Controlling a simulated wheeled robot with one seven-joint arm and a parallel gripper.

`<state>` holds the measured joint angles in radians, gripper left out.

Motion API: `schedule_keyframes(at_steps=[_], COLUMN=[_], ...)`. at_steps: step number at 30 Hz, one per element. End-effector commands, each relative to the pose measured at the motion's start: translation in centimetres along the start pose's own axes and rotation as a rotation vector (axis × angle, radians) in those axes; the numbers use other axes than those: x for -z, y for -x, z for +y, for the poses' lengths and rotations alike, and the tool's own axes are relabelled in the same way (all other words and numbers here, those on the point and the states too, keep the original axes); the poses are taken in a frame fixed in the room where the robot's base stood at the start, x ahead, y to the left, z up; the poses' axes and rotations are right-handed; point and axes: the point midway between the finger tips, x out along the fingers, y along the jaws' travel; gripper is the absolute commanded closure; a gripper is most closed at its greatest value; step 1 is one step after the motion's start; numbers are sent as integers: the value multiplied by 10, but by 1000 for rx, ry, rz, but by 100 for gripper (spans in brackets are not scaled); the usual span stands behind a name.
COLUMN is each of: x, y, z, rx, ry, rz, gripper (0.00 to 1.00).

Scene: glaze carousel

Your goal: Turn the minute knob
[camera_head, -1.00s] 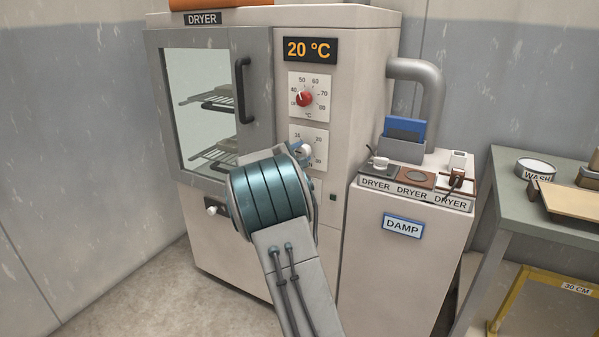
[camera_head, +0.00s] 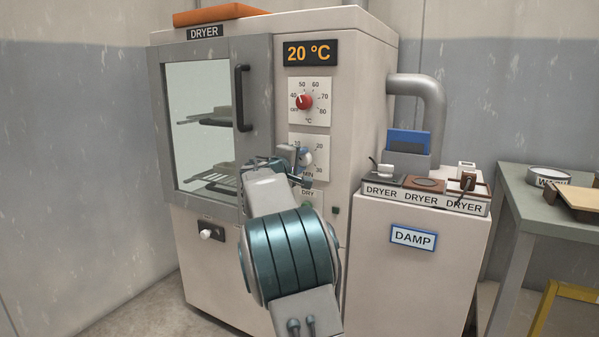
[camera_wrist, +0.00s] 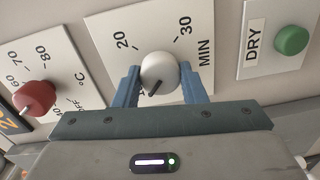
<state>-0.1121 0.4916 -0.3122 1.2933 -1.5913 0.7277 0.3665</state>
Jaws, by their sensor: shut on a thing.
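The minute knob (camera_wrist: 159,70) is round and white with a dark pointer line. It sits on a white dial plate marked 20, 30 and MIN (camera_wrist: 205,50). In the wrist view its line points down and slightly left; lower dial marks are hidden by my gripper. My gripper (camera_wrist: 160,82) has its two blue fingers on either side of the knob, shut on it. In the head view the minute knob (camera_head: 306,157) shows beside my gripper (camera_head: 300,164), partly covered by my arm.
The red temperature knob (camera_head: 304,101) is above, under a display (camera_head: 310,53) reading 20 °C. A green button (camera_wrist: 291,40) by a DRY label is on the other side. The dryer door (camera_head: 210,120) with its black handle is shut at left. A DAMP cabinet (camera_head: 410,275) stands right.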

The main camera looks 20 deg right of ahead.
Motion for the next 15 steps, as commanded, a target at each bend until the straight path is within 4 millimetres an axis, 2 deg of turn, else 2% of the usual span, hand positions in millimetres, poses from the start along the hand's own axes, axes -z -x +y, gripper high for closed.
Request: schedule_keyframes(at_steps=[15], x=[-2], y=[-1], z=[-1], rx=[2], ry=[-45], rz=[-4], gripper=[85])
